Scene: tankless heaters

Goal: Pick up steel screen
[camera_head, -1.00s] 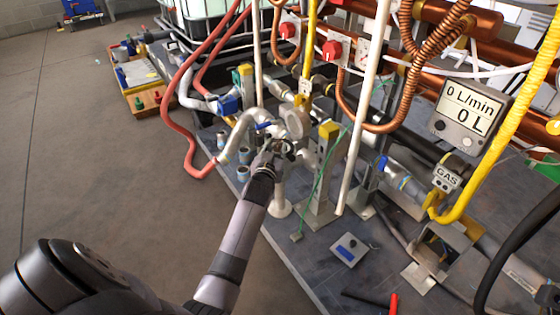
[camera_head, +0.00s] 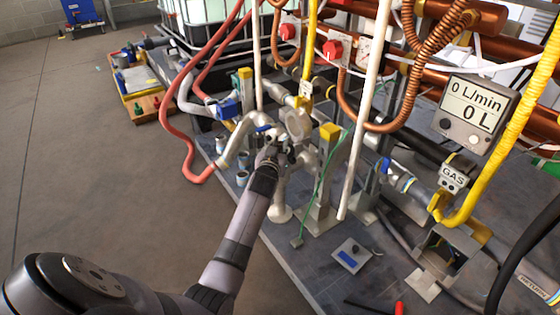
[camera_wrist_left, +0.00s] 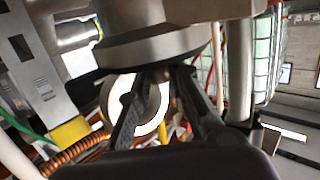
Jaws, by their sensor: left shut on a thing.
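My left gripper (camera_head: 272,152) reaches in among the pipe fittings at the front edge of the heater stand. In the left wrist view its two dark fingers (camera_wrist_left: 165,78) converge just under a wide round metal fitting (camera_wrist_left: 160,35). The gripper is shut on a small part there, taken to be the steel screen; the fingers and the fitting hide most of it. I cannot tell whether this part still sits in the fitting. My right gripper is not in view.
A red hose (camera_head: 188,140) hangs left of the gripper, and a white vertical pipe (camera_head: 364,110) stands to its right. A green wire (camera_head: 318,190) hangs close by. Small grey cups (camera_head: 242,178) stand near the stand's edge.

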